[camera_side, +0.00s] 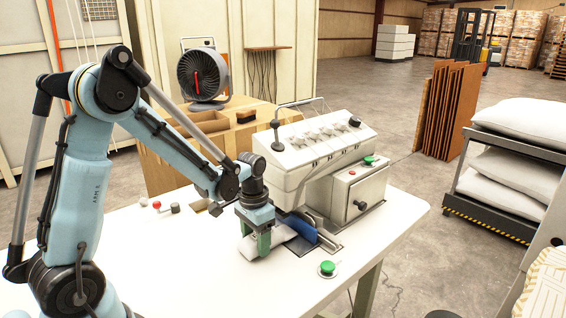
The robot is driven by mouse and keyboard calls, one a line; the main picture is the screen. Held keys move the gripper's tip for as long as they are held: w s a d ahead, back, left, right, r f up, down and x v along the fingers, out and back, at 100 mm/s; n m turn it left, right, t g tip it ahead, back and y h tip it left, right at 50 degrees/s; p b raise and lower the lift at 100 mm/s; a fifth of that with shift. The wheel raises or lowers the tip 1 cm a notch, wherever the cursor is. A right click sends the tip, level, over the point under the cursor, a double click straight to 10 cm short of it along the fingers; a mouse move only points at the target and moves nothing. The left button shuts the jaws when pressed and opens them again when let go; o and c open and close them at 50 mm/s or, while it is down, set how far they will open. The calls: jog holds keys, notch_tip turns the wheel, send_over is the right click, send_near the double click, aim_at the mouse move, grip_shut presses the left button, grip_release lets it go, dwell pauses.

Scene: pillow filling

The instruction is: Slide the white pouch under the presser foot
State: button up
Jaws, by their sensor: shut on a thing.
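The white pouch (281,233) lies flat near the middle of the white table, with one end toward the machine's blue part. My gripper (257,246) points down and is shut on the pouch, and hides part of it. The white sewing machine (318,145) stands behind and to the right of the gripper. A blue piece (301,226) stands at its front by a dark slot in the table, beside the pouch's right end. I cannot make out the presser foot in this view.
A green button (327,267) sits on the table right of the gripper. A red-topped knob (157,205) and small dark parts lie to the left. A grey control box (357,190) adjoins the machine. The white table (215,280) is clear in front.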

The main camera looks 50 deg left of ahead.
jog(key=shift+f, duration=0.2)
dwell(0.6)
jog(key=o, duration=1.1)
jog(key=shift+r, duration=0.1)
jog(key=shift+s+r, duration=0.35)
jog(key=shift+r, duration=0.6)
jog(key=shift+s+r, duration=0.3)
jog(key=shift+r, duration=0.7)
jog(key=shift+s+r, duration=0.35)
jog(key=shift+r, duration=0.6)
